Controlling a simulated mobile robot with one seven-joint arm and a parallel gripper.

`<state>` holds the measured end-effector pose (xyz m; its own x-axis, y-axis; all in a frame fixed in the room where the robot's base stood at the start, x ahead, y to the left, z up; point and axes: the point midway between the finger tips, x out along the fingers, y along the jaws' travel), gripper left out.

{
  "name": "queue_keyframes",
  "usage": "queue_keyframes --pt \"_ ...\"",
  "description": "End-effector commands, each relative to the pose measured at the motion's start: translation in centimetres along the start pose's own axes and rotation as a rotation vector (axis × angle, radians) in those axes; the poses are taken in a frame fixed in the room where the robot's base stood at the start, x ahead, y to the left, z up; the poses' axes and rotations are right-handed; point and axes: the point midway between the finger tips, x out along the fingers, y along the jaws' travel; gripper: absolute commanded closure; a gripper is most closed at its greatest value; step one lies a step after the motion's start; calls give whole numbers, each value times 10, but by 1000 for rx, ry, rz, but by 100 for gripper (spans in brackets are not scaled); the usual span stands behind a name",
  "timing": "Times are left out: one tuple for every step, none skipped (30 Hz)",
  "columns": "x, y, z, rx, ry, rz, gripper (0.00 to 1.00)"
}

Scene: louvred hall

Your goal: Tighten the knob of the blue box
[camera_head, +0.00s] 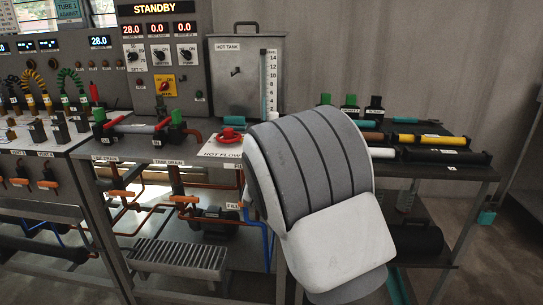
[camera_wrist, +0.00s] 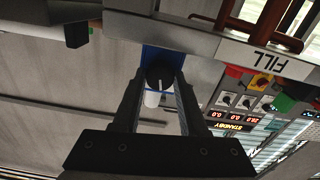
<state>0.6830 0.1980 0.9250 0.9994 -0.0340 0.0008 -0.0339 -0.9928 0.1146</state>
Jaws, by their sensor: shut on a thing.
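In the wrist view, which is upside down, the blue box (camera_wrist: 150,53) sits at the edge of a grey panel beside the FILL label. Its round black knob (camera_wrist: 160,72) with a white pointer line faces the camera. My gripper (camera_wrist: 160,77) has one finger on each side of the knob and is shut on it. A white cylinder (camera_wrist: 152,99) shows between the fingers, just past the knob. In the head view my own arm hides the blue box, the knob and the gripper.
A red handwheel (camera_head: 229,136) stands on the bench just left of my arm. The grey hot tank (camera_head: 246,75) is behind it. A shelf with yellow (camera_head: 428,141) and black cylinders lies to the right. The FILL label (camera_wrist: 266,59) is close to the gripper.

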Motion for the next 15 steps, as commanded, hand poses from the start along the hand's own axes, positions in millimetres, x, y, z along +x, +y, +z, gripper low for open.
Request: queue_keyframes --pt "0 1 3 39 1 2 100" --pt "0 1 3 60 1 1 100" --pt "0 1 3 88 0 2 100" --pt "0 1 3 107 0 2 100" --pt "0 1 3 127 0 2 100" --pt "0 1 2 150 1 2 100" --pt "0 1 2 167 1 2 100" --pt "0 1 2 182 1 2 100" --pt "0 1 2 199 0 2 100" --pt "0 0 2 212 0 1 100" --pt "0 0 2 224 0 1 100" --pt "0 0 2 237 0 1 100" --pt "0 0 2 245 0 1 100" --pt "0 1 2 253 0 2 100" --pt "0 1 2 263 -1 2 100"
